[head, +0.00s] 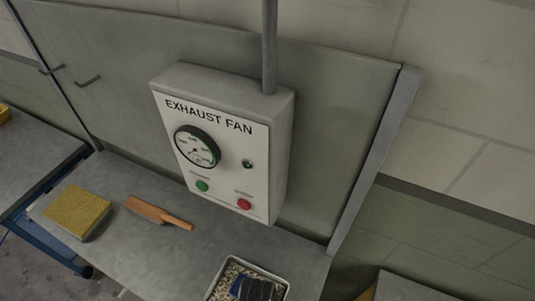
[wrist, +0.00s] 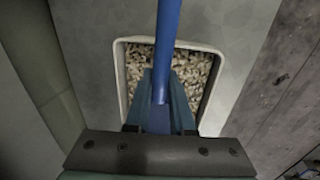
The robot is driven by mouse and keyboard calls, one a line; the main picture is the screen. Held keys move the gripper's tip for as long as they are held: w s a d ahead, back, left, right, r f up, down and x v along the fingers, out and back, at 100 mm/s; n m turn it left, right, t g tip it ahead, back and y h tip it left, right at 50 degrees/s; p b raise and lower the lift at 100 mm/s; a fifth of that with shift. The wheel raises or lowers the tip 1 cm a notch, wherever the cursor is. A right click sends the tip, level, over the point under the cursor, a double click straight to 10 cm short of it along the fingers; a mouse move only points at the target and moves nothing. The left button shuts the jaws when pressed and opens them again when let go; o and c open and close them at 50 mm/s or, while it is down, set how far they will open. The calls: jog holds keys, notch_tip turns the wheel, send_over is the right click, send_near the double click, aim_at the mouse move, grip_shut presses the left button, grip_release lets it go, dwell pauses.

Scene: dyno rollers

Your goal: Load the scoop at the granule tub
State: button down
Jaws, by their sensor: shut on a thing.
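The granule tub (head: 265,270) is a white-rimmed container of pale beige granules at the bottom edge of the head view, partly cut off. In the wrist view, the tub (wrist: 119,85) lies below my gripper, with granules (wrist: 195,70) showing on both sides of the fingers. My gripper (wrist: 161,82) is shut on the blue handle of the scoop (wrist: 168,30), which runs up past the top of the wrist view. The scoop's bowl is not visible. In the head view, my dark gripper (head: 258,288) is over the tub and hides part of it.
The tub stands on a grey bench (head: 185,250). A yellow-topped block (head: 77,210) and a wooden brush-like tool (head: 158,213) lie to the left. An exhaust fan box (head: 222,170) with gauge and buttons is on the panel behind. The bench between tool and tub is clear.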

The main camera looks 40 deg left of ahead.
jog(key=shift+r+p, duration=2.15)
jog(key=shift+r, duration=0.3)
jog(key=shift+f, duration=0.1)
